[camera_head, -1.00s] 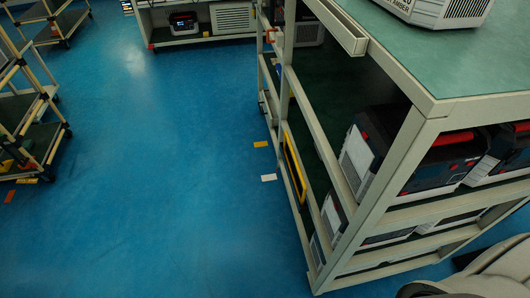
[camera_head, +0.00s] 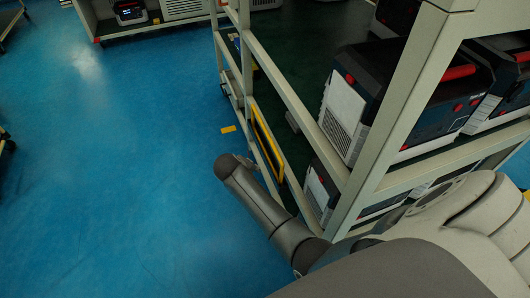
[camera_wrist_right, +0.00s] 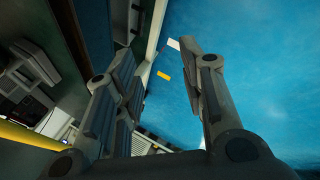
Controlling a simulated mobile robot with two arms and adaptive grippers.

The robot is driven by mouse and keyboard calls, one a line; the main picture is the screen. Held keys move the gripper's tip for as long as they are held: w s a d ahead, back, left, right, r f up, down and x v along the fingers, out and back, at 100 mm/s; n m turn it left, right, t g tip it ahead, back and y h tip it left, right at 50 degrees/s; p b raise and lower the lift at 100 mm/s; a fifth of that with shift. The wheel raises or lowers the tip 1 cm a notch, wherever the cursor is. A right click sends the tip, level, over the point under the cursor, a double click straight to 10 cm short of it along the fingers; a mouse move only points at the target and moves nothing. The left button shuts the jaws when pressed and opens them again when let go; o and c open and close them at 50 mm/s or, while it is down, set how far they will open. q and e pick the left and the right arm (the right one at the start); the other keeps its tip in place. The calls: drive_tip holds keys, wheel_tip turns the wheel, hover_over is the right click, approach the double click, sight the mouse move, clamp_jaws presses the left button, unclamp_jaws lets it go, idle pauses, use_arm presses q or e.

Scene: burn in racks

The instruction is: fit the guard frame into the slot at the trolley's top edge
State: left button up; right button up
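A yellow frame (camera_head: 266,143) with a dark middle, which looks like the guard frame, stands upright along the open side of the large rack, low down. A yellow bar (camera_wrist_right: 28,136), possibly its edge, shows at the lower left in the right wrist view. My right gripper (camera_wrist_right: 157,62) is open, with nothing between its fingers. In the head view my right arm reaches across the rack's near corner toward the yellow frame, and its gripper cannot be made out there. My left gripper is out of view. The trolley's slot is not visible; only trolley parts (camera_head: 5,141) show at the left edge.
The large rack (camera_head: 405,115) holds several dark devices (camera_head: 357,108) with red handles. A bench (camera_head: 170,30) with another device stands at the back. Yellow floor marks (camera_head: 228,129) lie beside the rack. The blue floor (camera_head: 110,170) on the left is clear.

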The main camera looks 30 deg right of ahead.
sight(266, 134)
drive_tip(key=w+d+r+m+h+b, duration=0.1)
drive_tip(key=d+r+m+b, duration=0.15)
drive_tip(key=r, duration=0.55)
drive_tip(key=w+d+r+m+h+b, duration=0.15)
drive_tip(key=r+b, duration=0.25)
drive_tip(key=r, duration=0.5)
drive_tip(key=shift+m+g, duration=0.3)
drive_tip(key=shift+g, duration=0.1)
drive_tip(key=shift+s+b+x, duration=0.15)
drive_tip(key=shift+b+x, duration=0.05)
drive_tip(key=shift+x, duration=1.15)
drive_tip(key=shift+s+b+x, duration=0.15)
drive_tip(key=shift+b+x, duration=0.05)
drive_tip(key=shift+x, duration=1.15)
drive_tip(key=shift+b+x, duration=0.4)
drive_tip(key=shift+x, duration=0.45)
drive_tip(key=b+x, duration=0.1)
drive_tip(key=x, duration=0.1)
drive_tip(key=shift+d+f, duration=0.25)
drive_tip(key=shift+f, duration=0.05)
drive_tip(key=shift+w+d+f, duration=0.25)
drive_tip(key=shift+d+f, duration=0.05)
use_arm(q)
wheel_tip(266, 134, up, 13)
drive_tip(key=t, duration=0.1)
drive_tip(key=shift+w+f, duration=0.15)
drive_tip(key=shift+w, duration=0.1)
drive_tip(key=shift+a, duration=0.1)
use_arm(e)
drive_tip(key=shift+c, duration=0.2)
